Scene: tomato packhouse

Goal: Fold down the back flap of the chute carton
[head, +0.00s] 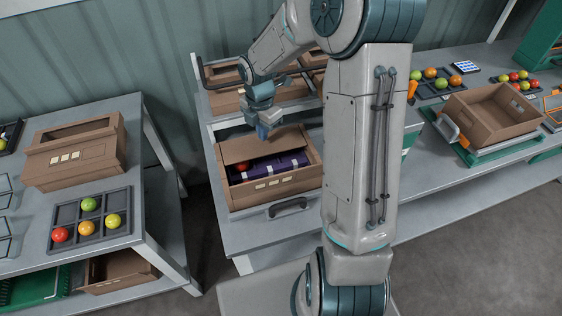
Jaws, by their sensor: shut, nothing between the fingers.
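An open brown carton (310,177) stands on the grey stand in the middle of the head view; it appears to be the chute carton. Its back flap (262,147) slants inward over the rear part of the opening. A purple item (268,167) and a red tomato (243,166) show inside in front of the flap. My gripper (267,132) points down just above the flap's upper side. It is shut with nothing held. I cannot tell whether its tips touch the flap.
More cartons (228,100) sit on the rack behind. A dark handle (288,207) juts from the stand's front. At right, an open carton (490,112) stands on a green base.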

